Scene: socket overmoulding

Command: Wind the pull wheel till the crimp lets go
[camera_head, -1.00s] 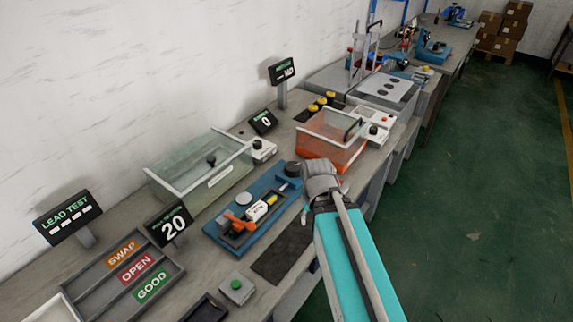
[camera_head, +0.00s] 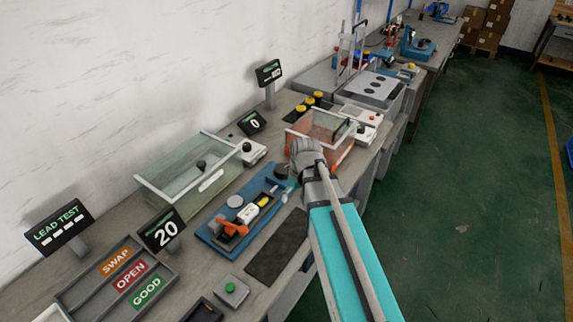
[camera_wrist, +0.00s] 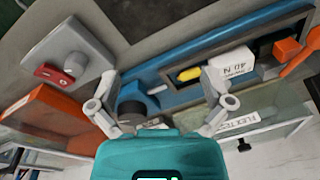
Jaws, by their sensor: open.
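The blue pull tester (camera_head: 212,236) lies on the bench, with an orange clamp (camera_head: 232,229) at its near end, a white 40 N block (camera_head: 248,215) and a yellow piece (camera_head: 264,202) along it. No contact shows. The white block (camera_wrist: 232,68) and orange clamp (camera_wrist: 290,55) are right of the fingers.
An orange-framed clear bin (camera_head: 325,135) stands just beyond my gripper, and a green-tinted clear bin (camera_head: 170,180) left of the tester. A white box with a knob (camera_wrist: 75,60) is at left in the wrist view. A dark mat (camera_head: 277,248) lies flat in front.

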